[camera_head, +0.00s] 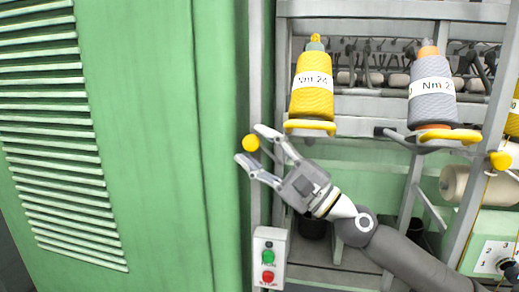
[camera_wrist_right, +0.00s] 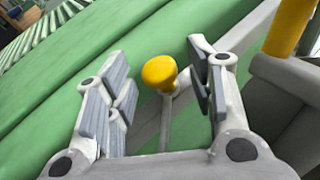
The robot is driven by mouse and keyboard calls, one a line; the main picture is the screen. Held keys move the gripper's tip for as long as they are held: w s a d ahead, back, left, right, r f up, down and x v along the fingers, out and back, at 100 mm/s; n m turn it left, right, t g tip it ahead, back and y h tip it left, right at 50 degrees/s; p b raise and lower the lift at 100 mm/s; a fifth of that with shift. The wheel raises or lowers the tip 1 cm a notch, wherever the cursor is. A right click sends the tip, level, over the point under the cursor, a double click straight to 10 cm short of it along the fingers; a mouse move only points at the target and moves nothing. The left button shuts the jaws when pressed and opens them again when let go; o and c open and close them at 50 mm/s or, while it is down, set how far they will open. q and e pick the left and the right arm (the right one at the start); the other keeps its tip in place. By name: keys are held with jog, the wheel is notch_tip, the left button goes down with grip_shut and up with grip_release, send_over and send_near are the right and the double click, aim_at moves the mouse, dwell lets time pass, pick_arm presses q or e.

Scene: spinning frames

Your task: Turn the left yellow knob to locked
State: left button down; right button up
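The left yellow knob (camera_head: 250,142) is a small round ball beside the grey upright post, at the edge of the green cabinet. My right gripper (camera_head: 254,146) is open, with its two fingers on either side of the knob in the head view. In the right wrist view the knob (camera_wrist_right: 159,73) shows on a thin grey stem between the open fingers of the gripper (camera_wrist_right: 160,90), with gaps on both sides. I cannot tell how deep it sits between them. Another yellow knob (camera_head: 501,160) is at the right. My left gripper is not in view.
A yellow bobbin (camera_head: 312,95) and a grey bobbin (camera_head: 432,100) stand on yellow holders above my right arm. A switch box (camera_head: 269,258) with green and red buttons is below the gripper. The green cabinet (camera_head: 150,150) fills the left side.

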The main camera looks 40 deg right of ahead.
jog(key=shift+s+f, duration=0.1)
jog(key=shift+f, duration=0.05)
jog(key=v, duration=1.1)
jog(key=shift+s+d, duration=0.25)
jog(key=shift+s, duration=0.05)
jog(key=shift+f, duration=0.1)
